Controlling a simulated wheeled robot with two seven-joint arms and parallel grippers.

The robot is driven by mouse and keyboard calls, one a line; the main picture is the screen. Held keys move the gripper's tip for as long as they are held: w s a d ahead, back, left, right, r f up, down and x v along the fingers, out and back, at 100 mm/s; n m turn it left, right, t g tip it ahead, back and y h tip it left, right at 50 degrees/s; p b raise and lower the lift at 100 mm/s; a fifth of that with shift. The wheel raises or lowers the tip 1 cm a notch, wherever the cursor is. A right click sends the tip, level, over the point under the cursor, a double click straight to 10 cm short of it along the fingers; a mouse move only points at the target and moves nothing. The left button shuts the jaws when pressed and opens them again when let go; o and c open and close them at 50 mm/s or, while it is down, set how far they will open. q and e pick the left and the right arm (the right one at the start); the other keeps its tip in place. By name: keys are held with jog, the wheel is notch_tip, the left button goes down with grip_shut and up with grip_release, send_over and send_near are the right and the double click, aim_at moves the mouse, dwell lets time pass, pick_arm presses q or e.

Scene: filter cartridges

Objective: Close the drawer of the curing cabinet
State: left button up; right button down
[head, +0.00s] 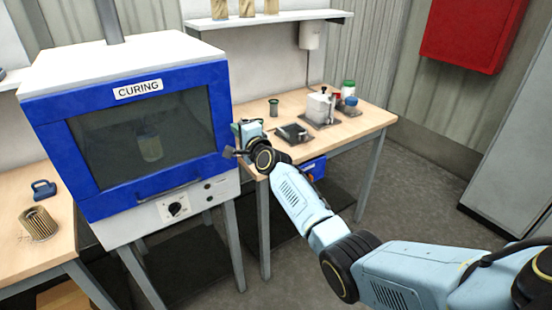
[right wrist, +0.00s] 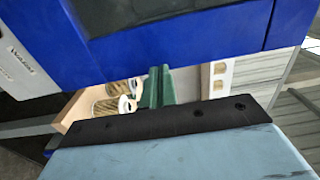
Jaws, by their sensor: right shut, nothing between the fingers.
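The curing cabinet (head: 125,53) is a white box with a blue front, a dark window and a bar handle (head: 168,186) low on the front. No drawer is seen pulled out of it in the head view; I cannot tell whether a small gap remains. A pale cylindrical thing shows dimly through the window. My right gripper (head: 233,153) is shut and empty, by the right edge of the blue front; contact is unclear. In the right wrist view its green fingers (right wrist: 156,88) point toward the blue front (right wrist: 185,45). My left gripper is out of view.
A right bench (head: 370,122) holds a green cup, dark plates and jars; a blue unit hangs under it. The left table (head: 30,258) bears a pleated cartridge (head: 38,224) and a blue object. Cartridges (right wrist: 105,107) lie beside light wood in the wrist view.

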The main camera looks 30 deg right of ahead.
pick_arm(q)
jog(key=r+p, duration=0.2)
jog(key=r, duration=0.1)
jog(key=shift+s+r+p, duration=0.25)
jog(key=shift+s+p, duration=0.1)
pick_arm(e)
jog(key=s, duration=1.2)
jog(key=shift+s+d, duration=0.35)
